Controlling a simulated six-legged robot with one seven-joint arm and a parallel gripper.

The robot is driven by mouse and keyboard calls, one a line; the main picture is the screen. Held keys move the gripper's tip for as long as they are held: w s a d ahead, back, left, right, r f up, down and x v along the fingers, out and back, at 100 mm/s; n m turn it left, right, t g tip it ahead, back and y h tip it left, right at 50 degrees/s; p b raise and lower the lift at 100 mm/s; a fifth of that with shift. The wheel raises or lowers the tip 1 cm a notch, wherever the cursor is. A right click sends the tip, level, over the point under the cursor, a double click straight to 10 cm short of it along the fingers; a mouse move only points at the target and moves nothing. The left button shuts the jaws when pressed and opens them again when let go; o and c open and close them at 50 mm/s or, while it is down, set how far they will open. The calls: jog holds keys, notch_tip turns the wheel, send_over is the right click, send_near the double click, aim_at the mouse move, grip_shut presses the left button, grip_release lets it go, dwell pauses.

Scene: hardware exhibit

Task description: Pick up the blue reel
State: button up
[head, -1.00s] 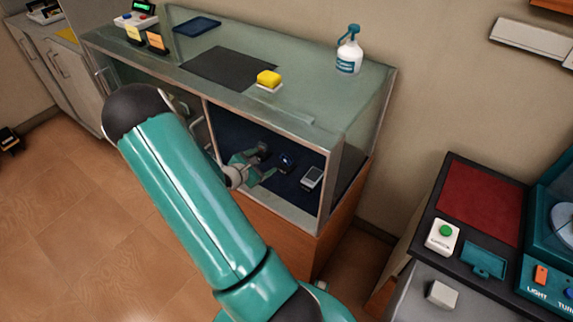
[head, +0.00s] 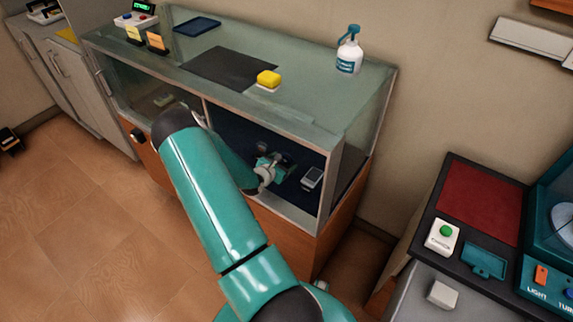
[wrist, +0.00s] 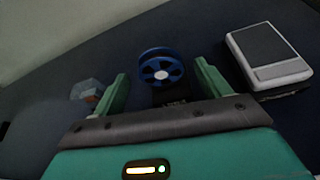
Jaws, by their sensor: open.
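The blue reel (wrist: 160,68) shows in the wrist view, upright with a pale hub, on or at a small black base with lettering. My gripper (wrist: 162,85) is open, its two green fingers to the left and right of the reel in that view. I cannot tell whether the reel is between the fingertips or just beyond them. In the head view my gripper (head: 272,168) is inside the glass display case (head: 330,200), through its open front. There the reel is mostly hidden behind the gripper.
A grey-and-white boxy device (wrist: 268,58) lies close right of the gripper; it also shows in the head view (head: 312,178). A clear faceted object (wrist: 86,90) is at left. The case's glass top carries a yellow sponge (head: 268,77) and a spray bottle (head: 349,52).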

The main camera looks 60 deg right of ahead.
aim_at(290, 157)
jog(key=x, duration=0.5)
jog(key=shift+s+d+r, duration=0.1)
jog(key=shift+s+r, duration=0.05)
jog(key=shift+r, duration=0.05)
jog(key=c, duration=1.1)
